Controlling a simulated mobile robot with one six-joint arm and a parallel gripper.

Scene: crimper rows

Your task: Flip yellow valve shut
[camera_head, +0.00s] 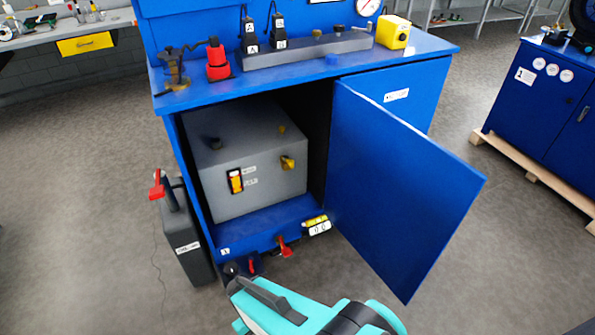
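A small yellow bar (316,221), which looks like a valve handle, sits at the lower front edge of the blue cabinet (375,155), just above a white plate with two dark round marks. It looks nearly level, tilted slightly up to the right; its exact valve position is too small to tell. A second yellow fitting (288,163) sticks out of the front of the grey box inside the cabinet. My teal and black arm is at the bottom centre, below and nearer than the yellow bar and apart from it. No gripper fingers show.
Red handles (284,246) sit just left of the yellow bar on the same low edge. The cabinet door (405,185) stands open to the right. A dark canister (190,240) with a red top stands at the left. Floor in front is clear.

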